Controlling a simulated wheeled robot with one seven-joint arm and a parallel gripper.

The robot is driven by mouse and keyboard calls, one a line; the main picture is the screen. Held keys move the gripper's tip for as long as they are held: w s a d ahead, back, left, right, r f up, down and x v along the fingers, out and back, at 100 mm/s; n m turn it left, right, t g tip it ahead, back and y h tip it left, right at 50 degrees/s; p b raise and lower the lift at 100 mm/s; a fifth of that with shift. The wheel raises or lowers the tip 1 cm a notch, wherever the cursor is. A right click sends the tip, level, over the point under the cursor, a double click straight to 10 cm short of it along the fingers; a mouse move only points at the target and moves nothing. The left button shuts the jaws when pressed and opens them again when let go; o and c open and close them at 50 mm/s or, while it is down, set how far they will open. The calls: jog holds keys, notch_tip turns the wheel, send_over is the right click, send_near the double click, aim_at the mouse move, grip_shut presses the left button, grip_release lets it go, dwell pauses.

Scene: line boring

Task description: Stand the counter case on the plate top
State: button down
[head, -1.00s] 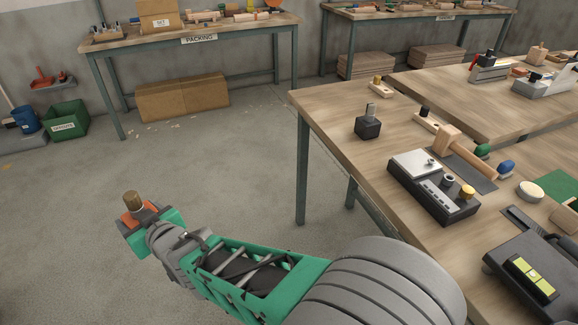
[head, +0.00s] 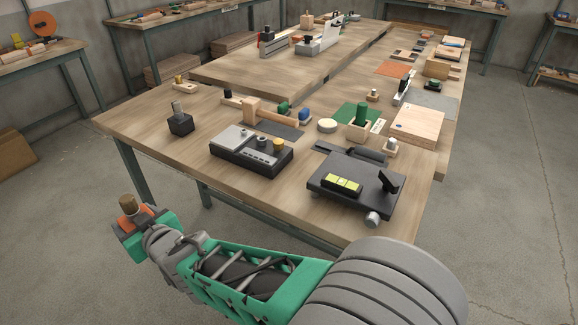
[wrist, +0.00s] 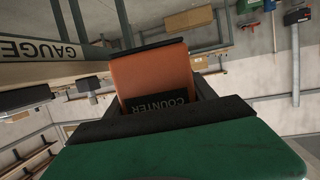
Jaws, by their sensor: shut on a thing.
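The orange counter case (wrist: 152,75), with a black label reading COUNTER, is between the dark fingers of my gripper (wrist: 155,100) in the wrist view. In the head view the case (head: 129,219) shows as a small orange patch with a brown cylinder above it. My gripper (head: 130,222) is shut on it, held out left of the bench's near edge, over the floor. A dark flat slab (head: 335,195) on the near bench may be the plate; I cannot tell surely. It bears a yellow-windowed block (head: 342,185) and a black upright piece.
The wooden bench (head: 150,125) carries a dark control box (head: 250,152), a small black block (head: 180,122), a mallet (head: 262,112), a green piece (head: 360,120) and a wooden box (head: 417,124). Bare wood lies at its front left. Floor is clear at right.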

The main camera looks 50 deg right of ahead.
jog(key=s+d+r+m+g+h, duration=0.25)
jog(key=d+r+m+h, duration=0.2)
jog(key=d, duration=0.75)
jog(key=s+d+r+m+g+h, duration=0.1)
jog(key=s+d+r+m+h, duration=0.3)
jog(key=d, duration=0.7)
jog(key=s+d+r+m+g+h+b, duration=0.1)
jog(key=s+d+r+m+g+h, duration=0.3)
jog(key=s+d, duration=0.4)
jog(key=s+d+r+m+g+h, duration=0.2)
jog(key=s+d+r+m+g, duration=0.3)
jog(key=s, duration=0.5)
jog(key=shift+n, duration=0.55)
jog(key=s+d+f, duration=0.1)
jog(key=d+f, duration=0.1)
jog(key=d, duration=0.2)
jog(key=s+d+f, duration=0.1)
jog(key=d+f, duration=0.2)
jog(key=d, duration=0.1)
jog(key=s+d+f, duration=0.1)
jog(key=d+f, duration=0.1)
jog(key=d, duration=0.3)
jog(key=shift+s+f, duration=0.25)
jog(key=shift+f, duration=0.15)
jog(key=shift+s+d+f, duration=0.1)
jog(key=shift+d+f, duration=0.1)
jog(key=shift+f, duration=0.1)
jog(key=f, duration=0.3)
jog(key=shift+d+f, duration=0.3)
jog(key=shift+f, duration=0.05)
